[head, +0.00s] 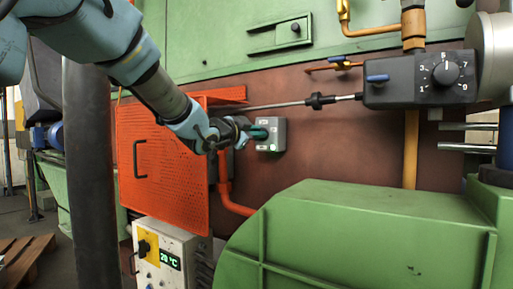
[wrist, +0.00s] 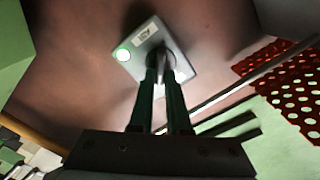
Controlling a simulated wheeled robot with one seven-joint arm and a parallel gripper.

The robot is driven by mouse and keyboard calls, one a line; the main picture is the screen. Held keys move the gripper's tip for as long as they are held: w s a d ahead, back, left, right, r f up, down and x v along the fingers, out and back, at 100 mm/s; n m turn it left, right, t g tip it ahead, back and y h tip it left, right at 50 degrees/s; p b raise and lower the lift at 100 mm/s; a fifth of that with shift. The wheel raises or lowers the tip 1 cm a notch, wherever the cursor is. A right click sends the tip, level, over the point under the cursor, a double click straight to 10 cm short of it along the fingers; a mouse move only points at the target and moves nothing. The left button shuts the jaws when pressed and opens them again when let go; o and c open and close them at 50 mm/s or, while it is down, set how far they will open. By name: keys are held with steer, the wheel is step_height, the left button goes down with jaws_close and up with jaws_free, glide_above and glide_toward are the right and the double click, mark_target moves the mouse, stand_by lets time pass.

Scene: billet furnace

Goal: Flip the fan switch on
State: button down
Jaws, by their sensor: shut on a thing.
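The fan switch is a small grey box (head: 274,146) on the brown-red furnace wall. My gripper (head: 260,132) is at the front of the box, reaching in from the left. In the wrist view the dark green fingers (wrist: 165,84) are shut on the grey switch lever (wrist: 160,68), at the lower part of the box face. The fingers hide part of the lever, so its exact tilt is hard to tell.
An orange perforated guard (head: 160,165) stands left of the switch. A thin rod (head: 270,105) runs above it to a black dial box (head: 420,80). A large green housing (head: 350,235) fills the lower right.

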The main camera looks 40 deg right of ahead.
steer(key=shift+s+f+m+b, duration=0.15)
steer(key=shift+f+m+b, duration=0.05)
steer(key=shift+m+b, duration=1.45)
steer(key=shift+r, duration=0.1)
steer(key=c, duration=0.9)
jaws_free()
steer(key=shift+a, duration=0.1)
steer(key=b+v, duration=0.1)
steer(key=v, duration=0.9)
steer(key=shift+a, duration=0.25)
steer(key=shift+s, duration=0.15)
